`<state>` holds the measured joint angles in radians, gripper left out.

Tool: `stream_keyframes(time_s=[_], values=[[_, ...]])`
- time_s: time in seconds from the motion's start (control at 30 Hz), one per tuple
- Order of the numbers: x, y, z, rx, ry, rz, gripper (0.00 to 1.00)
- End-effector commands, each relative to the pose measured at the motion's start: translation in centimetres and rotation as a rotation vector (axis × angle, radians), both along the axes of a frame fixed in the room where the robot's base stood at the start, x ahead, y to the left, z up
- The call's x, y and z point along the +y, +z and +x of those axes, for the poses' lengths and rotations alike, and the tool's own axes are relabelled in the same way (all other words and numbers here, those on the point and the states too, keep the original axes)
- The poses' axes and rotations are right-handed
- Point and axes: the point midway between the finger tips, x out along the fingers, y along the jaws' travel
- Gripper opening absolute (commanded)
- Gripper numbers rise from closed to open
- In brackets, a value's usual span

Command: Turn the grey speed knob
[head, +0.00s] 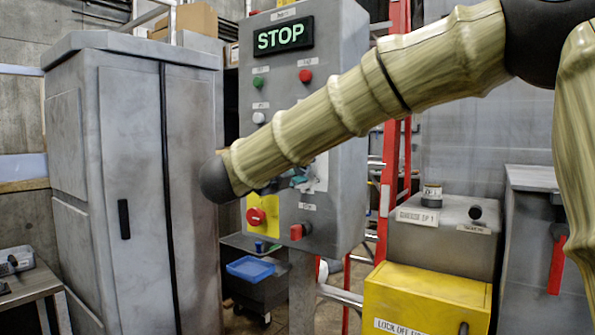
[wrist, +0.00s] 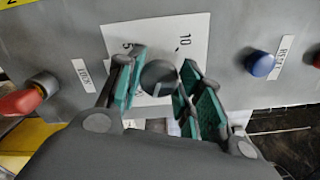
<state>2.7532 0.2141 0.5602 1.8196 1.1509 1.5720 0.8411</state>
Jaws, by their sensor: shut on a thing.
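The grey speed knob (wrist: 158,76) is a dark round knob on a white scale plate (wrist: 181,32) with the figures 5 and 10. My gripper (wrist: 161,84) is shut on the knob in the wrist view, with a green-padded finger on each side. In the head view my gripper (head: 293,179) shows only in part behind my arm, in front of the control panel (head: 343,130). The knob itself is hidden there.
The panel also has a lit STOP sign (head: 283,37) and a red button on yellow (head: 256,216). A yellow lockout box (head: 425,298) stands lower right.

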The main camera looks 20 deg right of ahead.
Motion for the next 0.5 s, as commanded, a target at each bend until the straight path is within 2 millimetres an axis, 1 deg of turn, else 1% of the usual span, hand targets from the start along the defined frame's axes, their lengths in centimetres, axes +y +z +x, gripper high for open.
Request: stream_keyframes(time_s=[0.03, 0.2, 0.23, 0.3, 0.33, 0.5], values=[[-0.01, -0.31, -0.03, 0.005, -0.001, 0.0, 0.12], [-0.01, -0.33, -0.03, 0.005, -0.001, 0.0, 0.12], [0.0, -0.32, -0.02, 0.005, -0.001, 0.0, 0.42], [0.0, -0.29, -0.01, 0.005, -0.001, 0.0, 0.54], [0.0, -0.26, -0.01, 0.005, 0.0, -0.001, 0.58], [0.02, -0.16, -0.01, 0.003, -0.001, -0.001, 0.58]])
